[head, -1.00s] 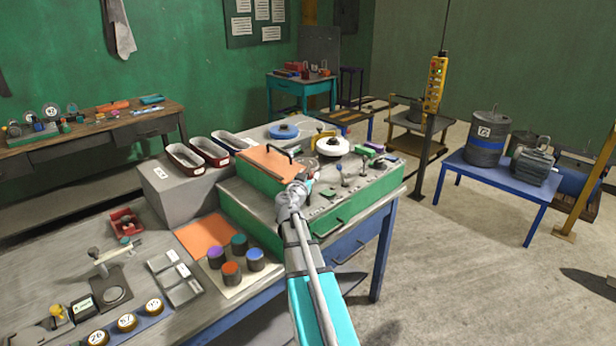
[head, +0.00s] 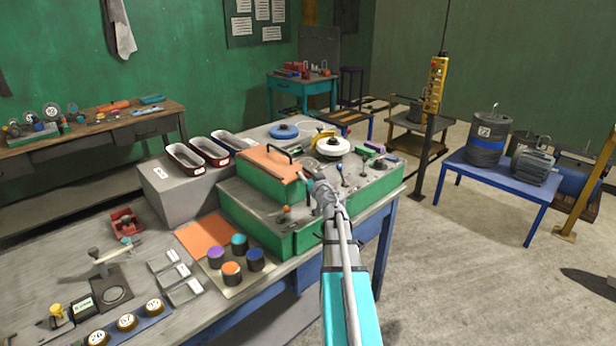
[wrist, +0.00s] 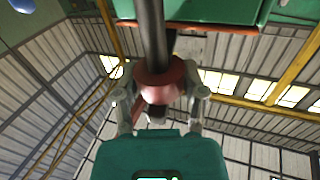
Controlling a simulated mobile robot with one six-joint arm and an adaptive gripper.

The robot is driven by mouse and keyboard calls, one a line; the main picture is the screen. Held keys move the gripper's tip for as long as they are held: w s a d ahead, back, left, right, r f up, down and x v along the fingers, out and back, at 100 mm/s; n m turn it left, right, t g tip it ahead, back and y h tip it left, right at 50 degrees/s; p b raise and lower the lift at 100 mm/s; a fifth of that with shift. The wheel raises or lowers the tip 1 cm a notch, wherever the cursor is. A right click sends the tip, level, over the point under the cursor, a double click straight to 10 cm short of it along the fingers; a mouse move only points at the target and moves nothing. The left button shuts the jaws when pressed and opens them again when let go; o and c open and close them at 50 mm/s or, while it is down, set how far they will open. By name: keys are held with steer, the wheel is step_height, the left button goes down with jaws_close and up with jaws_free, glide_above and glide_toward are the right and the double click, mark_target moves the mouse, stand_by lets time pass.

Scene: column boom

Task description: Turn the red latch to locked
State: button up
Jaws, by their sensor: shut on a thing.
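In the wrist view, my gripper (wrist: 160,88) has its two grey fingers closed on the sides of a rounded red piece, which I take for the red latch (wrist: 158,80). A dark rod runs from the red piece up to the top of the picture. In the head view, my gripper (head: 318,186) is at the right front corner of the orange-lidded green box (head: 262,182) on the bench panel. There my own gripper and wrist hide most of the latch, and any locked mark cannot be made out.
On the panel, a lever with an orange-red knob (head: 285,211) stands left of my gripper. A blue-knobbed lever (head: 340,168) and a white wheel (head: 332,147) stand to the right and behind. Coloured cylinders (head: 231,272) stand at the front left.

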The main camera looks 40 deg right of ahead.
steer(key=shift+d+n+y, duration=0.1)
steer(key=shift+n+y, duration=0.9)
steer(key=shift+y, duration=0.4)
steer(key=shift+t, duration=0.3)
steer(key=o, duration=1.2)
steer(key=shift+c, duration=0.2)
steer(key=s+a, duration=0.1)
steer(key=s, duration=1.1)
steer(key=shift+a, duration=0.2)
